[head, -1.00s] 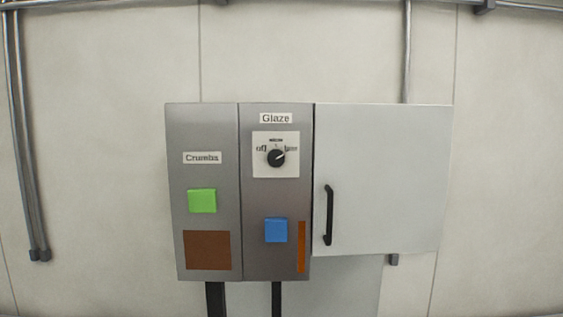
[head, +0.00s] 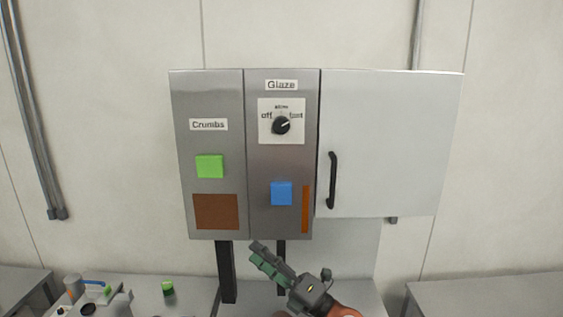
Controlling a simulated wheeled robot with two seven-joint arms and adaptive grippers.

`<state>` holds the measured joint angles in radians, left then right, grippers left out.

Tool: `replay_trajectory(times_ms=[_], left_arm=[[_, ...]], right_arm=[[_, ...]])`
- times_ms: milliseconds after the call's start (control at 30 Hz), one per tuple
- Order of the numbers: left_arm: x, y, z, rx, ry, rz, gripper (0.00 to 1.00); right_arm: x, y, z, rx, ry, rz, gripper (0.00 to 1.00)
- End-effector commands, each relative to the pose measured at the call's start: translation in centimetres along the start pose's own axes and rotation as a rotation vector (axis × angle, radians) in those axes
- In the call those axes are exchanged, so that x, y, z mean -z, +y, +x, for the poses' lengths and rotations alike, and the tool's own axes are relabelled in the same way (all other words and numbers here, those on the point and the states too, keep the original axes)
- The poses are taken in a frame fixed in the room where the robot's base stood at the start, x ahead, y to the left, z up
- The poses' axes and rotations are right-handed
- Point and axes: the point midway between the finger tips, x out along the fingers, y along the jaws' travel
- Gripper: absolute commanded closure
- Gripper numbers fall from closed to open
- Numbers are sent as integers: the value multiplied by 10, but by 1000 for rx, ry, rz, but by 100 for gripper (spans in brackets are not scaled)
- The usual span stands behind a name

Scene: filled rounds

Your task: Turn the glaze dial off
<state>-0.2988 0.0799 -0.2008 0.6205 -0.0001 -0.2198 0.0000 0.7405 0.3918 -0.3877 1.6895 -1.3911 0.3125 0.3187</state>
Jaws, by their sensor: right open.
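The glaze dial (head: 281,126) is a black round knob on a white plate, below the label "Glaze" on the grey panel (head: 262,215). Its plate reads "off" at left, a small blurred word at top and what looks like "fast" at right. The white pointer mark is turned to the right, toward "fast". My right gripper (head: 256,253) is open and empty, just below the panel and well under the dial, its fingers pointing up and left. It is not touching the dial. My left gripper is not in view.
A blue button (head: 281,193) and an orange strip (head: 305,209) are below the dial. The Crumbs panel (head: 184,205) at left has a green button (head: 209,166). A white door (head: 400,140) with a black handle (head: 332,180) is at right. A green block (head: 168,288) lies lower left.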

Motion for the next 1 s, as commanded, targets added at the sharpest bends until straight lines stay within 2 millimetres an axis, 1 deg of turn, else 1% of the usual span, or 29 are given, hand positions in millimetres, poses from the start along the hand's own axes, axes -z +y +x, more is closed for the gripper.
replay_trajectory(times_ms=[33,100,167,200,267,300,367,467,500,567,600,667,700,800,867,933,1000], left_arm=[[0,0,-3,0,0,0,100],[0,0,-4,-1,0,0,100],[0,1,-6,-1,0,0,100],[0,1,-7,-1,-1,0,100],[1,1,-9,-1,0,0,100],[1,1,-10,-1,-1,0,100],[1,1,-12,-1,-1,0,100],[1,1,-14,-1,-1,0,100],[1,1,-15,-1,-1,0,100],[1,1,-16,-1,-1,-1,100],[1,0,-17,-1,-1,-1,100],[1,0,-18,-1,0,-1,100],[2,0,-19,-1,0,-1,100],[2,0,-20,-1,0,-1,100],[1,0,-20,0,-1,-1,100],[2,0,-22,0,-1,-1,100],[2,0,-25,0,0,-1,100]], right_arm=[[22,22,24,23,104,-132,52],[48,35,46,82,226,-304,52],[62,40,60,148,310,-454,52],[66,42,68,199,354,-555,52],[64,44,79,286,403,-702,52],[57,47,85,351,420,-800,52],[39,55,92,455,425,-941,52],[-6,82,100,642,372,-1153,52],[-27,99,102,715,331,-1225,52],[-58,128,102,819,255,-1314,52],[-77,149,100,882,198,-1362,52],[-102,181,97,961,110,-1416,52],[-115,200,93,1005,55,-1442,52],[-138,239,85,1084,-57,-1479,52],[-146,254,81,1112,-102,-1489,52],[-153,263,78,1133,-131,-1492,52],[-159,264,80,1142,-142,-1493,52]])
